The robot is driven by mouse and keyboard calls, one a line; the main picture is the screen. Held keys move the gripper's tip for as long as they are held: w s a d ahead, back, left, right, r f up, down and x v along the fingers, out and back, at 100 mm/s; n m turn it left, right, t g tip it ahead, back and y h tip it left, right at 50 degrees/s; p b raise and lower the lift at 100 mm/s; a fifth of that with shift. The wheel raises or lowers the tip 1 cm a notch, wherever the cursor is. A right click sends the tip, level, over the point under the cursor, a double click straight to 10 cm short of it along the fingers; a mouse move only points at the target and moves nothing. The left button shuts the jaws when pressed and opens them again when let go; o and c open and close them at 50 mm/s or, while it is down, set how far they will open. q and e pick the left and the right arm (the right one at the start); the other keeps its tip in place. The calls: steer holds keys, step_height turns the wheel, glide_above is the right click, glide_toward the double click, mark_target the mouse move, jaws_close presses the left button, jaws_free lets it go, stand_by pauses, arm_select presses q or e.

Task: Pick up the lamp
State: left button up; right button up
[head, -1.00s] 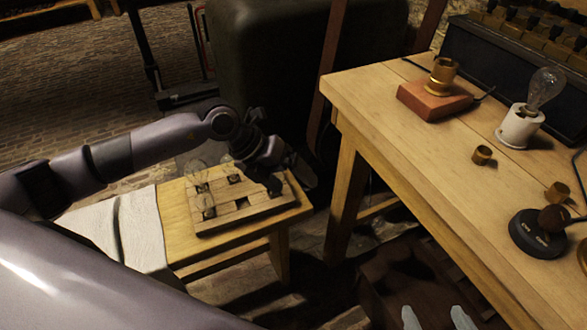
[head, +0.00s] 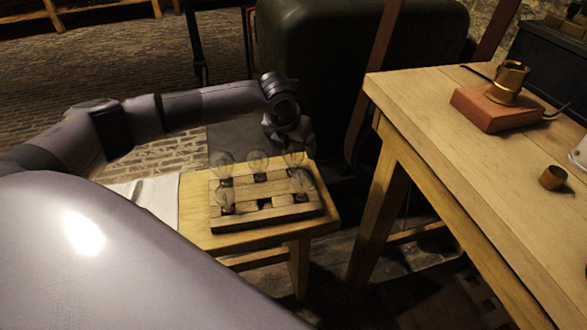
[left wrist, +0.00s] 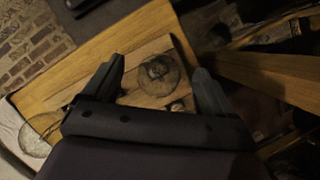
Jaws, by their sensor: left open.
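Several clear glass lamps stand upright in a slotted wooden rack (head: 265,215) on a small wooden table. One lamp (head: 258,163) is in the rack's back row, and another lamp (head: 227,200) is at its front left. My left gripper (head: 292,142) is over the back right of the rack, pointing down. In the left wrist view it is open (left wrist: 158,66), with a round glass lamp (left wrist: 157,76) seen from above between its fingers. I cannot tell whether the fingers touch the glass. My right gripper is not in view.
A large workbench (head: 435,105) stands at the right, holding a brass socket (head: 510,80) on a red base and a small brass cap (head: 552,178). A dark rounded case (head: 340,60) stands behind.

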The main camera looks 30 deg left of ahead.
arm_select(q)
steer(key=shift+f, duration=0.15)
steer(key=c, duration=1.3)
steer(key=shift+o, duration=0.2)
steer(key=shift+w, duration=0.1)
